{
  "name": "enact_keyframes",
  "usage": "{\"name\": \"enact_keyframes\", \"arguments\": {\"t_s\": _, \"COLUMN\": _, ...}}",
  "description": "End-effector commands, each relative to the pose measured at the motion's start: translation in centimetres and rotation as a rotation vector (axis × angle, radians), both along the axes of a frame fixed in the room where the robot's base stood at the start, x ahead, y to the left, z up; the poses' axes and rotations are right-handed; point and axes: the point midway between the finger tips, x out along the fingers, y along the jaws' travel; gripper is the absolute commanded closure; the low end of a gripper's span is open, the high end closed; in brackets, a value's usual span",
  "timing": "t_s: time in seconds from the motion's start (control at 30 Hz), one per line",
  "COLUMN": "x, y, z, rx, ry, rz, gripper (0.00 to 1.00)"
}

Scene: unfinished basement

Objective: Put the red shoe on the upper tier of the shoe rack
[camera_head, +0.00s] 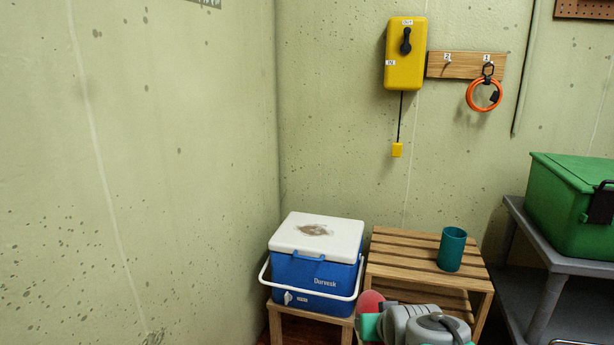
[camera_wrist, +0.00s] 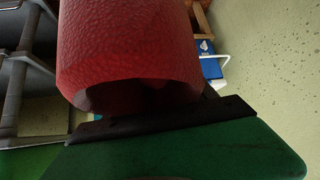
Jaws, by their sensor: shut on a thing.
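The red shoe (camera_head: 370,302) shows in the head view as a small rounded red part at my gripper (camera_head: 374,318). In the wrist view the red shoe (camera_wrist: 130,50) fills the upper middle, with a pebbled surface and an open, dark end. My gripper is shut on it; a green finger with a black pad lies along its lower edge in the wrist view. The slatted wooden shoe rack (camera_head: 400,252) stands right behind my gripper in the head view. Its upper tier holds a teal cup (camera_head: 452,249) at the right. My arm hides part of its lower tier.
A blue cooler (camera_head: 312,272) with a white lid sits on a wooden stand left of the rack. A grey shelf (camera_head: 540,250) with a green box (camera_head: 570,200) stands at the right. The left half of the upper tier is clear.

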Motion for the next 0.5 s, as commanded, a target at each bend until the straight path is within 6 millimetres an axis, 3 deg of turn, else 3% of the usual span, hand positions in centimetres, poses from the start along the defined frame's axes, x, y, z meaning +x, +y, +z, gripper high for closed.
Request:
{"name": "enact_keyframes", "arguments": {"t_s": 0.03, "x": -0.1, "y": 0.0, "z": 3.3, "rx": 0.000, "ry": -0.004, "rz": 0.000, "gripper": 0.89}}
{"name": "enact_keyframes", "arguments": {"t_s": 0.5, "x": -2.1, "y": 0.0, "z": 21.9, "rx": -0.001, "ry": -0.004, "rz": 0.001, "gripper": 0.89}}
